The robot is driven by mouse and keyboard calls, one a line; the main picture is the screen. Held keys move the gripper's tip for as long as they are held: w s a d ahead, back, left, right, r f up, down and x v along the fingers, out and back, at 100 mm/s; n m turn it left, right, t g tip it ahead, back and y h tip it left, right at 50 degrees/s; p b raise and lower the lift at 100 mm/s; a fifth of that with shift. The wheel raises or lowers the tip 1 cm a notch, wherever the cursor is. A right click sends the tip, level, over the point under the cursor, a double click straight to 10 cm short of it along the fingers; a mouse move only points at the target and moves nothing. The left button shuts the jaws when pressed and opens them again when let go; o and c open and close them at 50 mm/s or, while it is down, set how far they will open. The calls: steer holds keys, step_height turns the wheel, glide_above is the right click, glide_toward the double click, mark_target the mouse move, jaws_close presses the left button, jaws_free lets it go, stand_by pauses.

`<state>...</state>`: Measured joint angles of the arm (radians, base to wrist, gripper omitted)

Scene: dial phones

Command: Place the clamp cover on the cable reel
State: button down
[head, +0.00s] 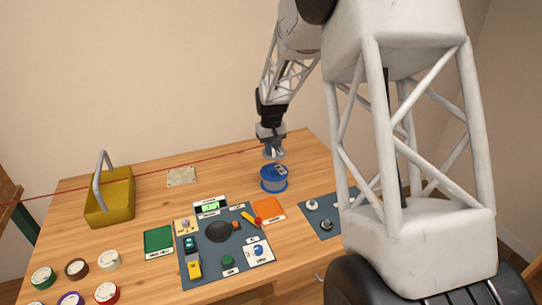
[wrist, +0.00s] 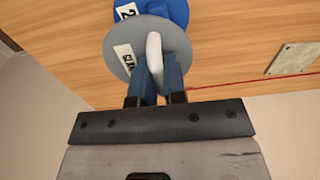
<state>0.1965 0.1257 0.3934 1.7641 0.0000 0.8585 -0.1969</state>
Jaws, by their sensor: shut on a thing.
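The clamp cover (head: 280,155) is a grey disc with a raised handle and a white label. My gripper (head: 270,148) is shut on its handle and holds it. In the wrist view the cover (wrist: 118,56) sits below the fingertips (wrist: 158,72), with the pale handle between the blue fingers. The cable reel (head: 273,185) is a blue spool standing on the table, in front of and below the cover in the head view. In the wrist view the cover's disc partly hides the reel (wrist: 178,10), which shows at the top edge. The two are offset, and the exact gap is unclear.
A grey panel (head: 215,272) with buttons lies in front of the reel, beside an orange pad (head: 269,210). A yellow basket (head: 110,200), several tape rolls (head: 76,268) and a beige plate (head: 182,177) are to the left. A red line (head: 215,157) runs behind.

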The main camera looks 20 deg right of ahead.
mark_target(271, 157)
steer(key=shift+f, duration=1.75)
steer(key=shift+f, duration=0.6)
steer(key=c, duration=1.2)
jaws_free()
steer(key=shift+r, duration=0.1)
step_height(271, 157, up, 12)
steer(key=shift+r, duration=0.55)
